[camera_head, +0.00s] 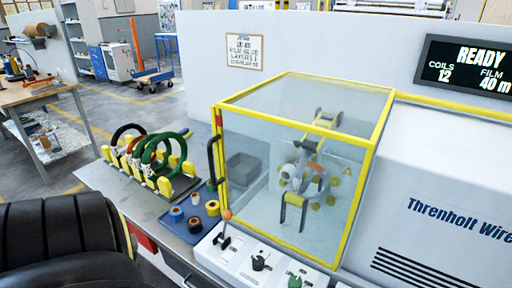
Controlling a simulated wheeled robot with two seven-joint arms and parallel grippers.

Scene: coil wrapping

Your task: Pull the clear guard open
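The clear guard (270,124) is a box of see-through panels in a yellow frame, at the middle of the head view. It appears shut over the wrapping head (312,165). A black upright handle (211,160) is on the guard's left side. Inside, behind the panels, are grey arms, a ring-like part and a grey bin (243,169). Neither of my grippers is in view, and nothing touches the guard or its handle.
Control levers (259,263) line the front. A black padded shape (60,240) fills the lower left. A display (467,66) reads READY.

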